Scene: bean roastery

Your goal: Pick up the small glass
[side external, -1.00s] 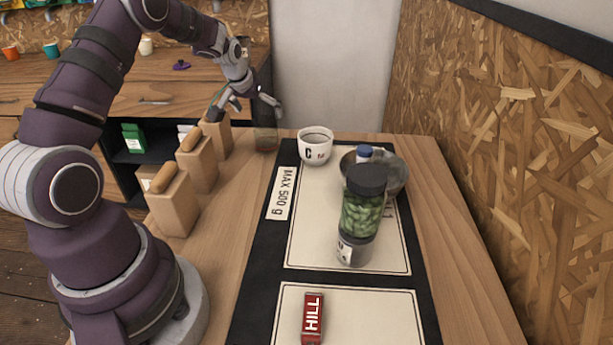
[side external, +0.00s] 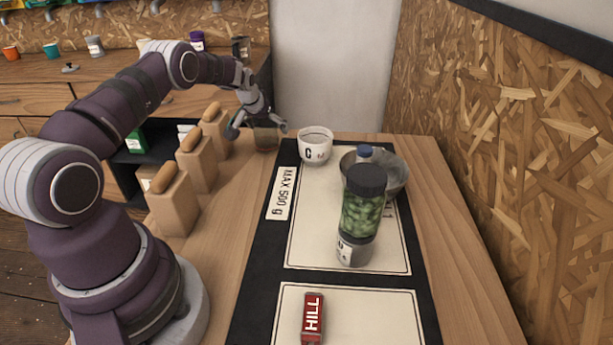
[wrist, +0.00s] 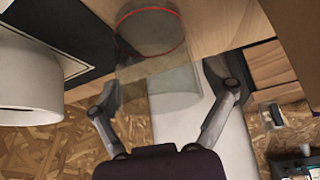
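The small glass (side external: 266,141) stands at the far end of the wooden table, left of the white mug. It is see-through and hard to make out. In the wrist view my gripper (wrist: 165,85) is open. I cannot tell whether either finger touches the glass.
The white mug (side external: 315,147) is close on the right.

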